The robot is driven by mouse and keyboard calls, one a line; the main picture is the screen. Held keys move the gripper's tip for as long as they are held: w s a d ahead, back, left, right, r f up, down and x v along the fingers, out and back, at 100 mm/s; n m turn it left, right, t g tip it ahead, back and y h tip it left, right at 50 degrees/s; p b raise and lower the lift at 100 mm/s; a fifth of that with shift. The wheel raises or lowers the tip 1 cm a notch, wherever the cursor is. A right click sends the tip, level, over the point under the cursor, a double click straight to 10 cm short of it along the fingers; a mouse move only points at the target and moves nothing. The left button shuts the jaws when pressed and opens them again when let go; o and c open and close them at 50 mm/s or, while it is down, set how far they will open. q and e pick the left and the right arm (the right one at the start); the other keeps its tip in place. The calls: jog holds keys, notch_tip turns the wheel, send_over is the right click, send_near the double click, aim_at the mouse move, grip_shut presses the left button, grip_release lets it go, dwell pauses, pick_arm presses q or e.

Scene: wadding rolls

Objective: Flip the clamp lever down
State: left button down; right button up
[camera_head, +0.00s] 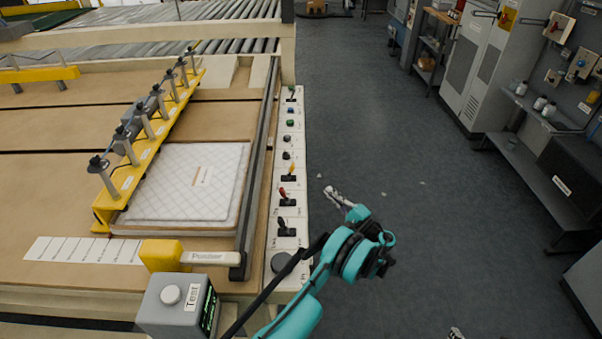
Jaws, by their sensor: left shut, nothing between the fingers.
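A white control strip (304,150) runs along the right side of the machine table. It carries a yellow-tipped lever (291,171), a red-tipped lever (283,194) and a black lever (282,225), all on dark bases. Their labels are too small to read, so I cannot tell which is the clamp lever. My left gripper (332,194) is shut and empty. It shows just right of the strip, against the floor, apart from the levers. A small piece of what looks like my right gripper (455,333) shows at the bottom edge; its fingers cannot be made out.
A quilted white pad (188,180) lies on the table beside a yellow bar (152,148) with several posts. A dark rail (259,150) stands left of the strip. A grey box (178,307) is at the bottom left. The floor right of the strip is open.

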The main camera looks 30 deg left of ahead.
aim_at(291, 171)
pick_arm(q)
jog(key=shift+a, duration=0.1)
jog(key=b+x, duration=0.1)
jog(key=x, duration=0.3)
jog(key=s+b+x, duration=0.1)
jog(key=x, duration=0.3)
jog(key=b+x, duration=0.1)
jog(key=x, duration=0.2)
jog(key=shift+s+a+r, duration=0.3)
jog(key=shift+a+r, duration=0.05)
jog(key=shift+a, duration=0.2)
jog(key=shift+s+a+r, duration=0.3)
jog(key=shift+s+a, duration=0.05)
jog(key=shift+a, duration=0.1)
